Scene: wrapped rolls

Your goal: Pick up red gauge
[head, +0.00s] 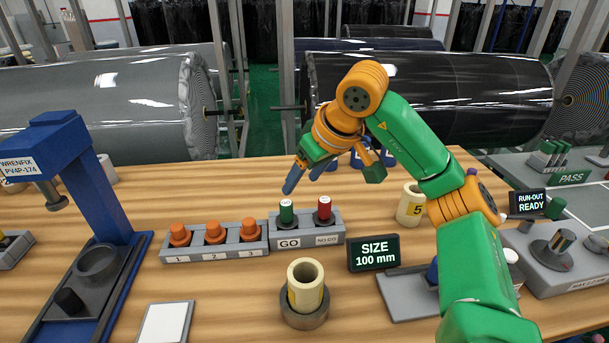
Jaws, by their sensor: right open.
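The red gauge (324,210) stands upright in the grey holder block (332,230), in the slot over the "NO-GO" label. The green gauge (287,212) stands to its left over the "GO" label. My right gripper (331,179) is open and empty. Its green fingers with blue tips point down, and in the picture it lies just above and behind the two gauges, apart from the red one. My left gripper is not in view.
An orange-knobbed block (213,245) sits left of the holder. A size display (374,253), a cream tube in a dark ring (305,286) and a tube marked 5 (410,203) stand nearby. A blue press (88,190) stands at left.

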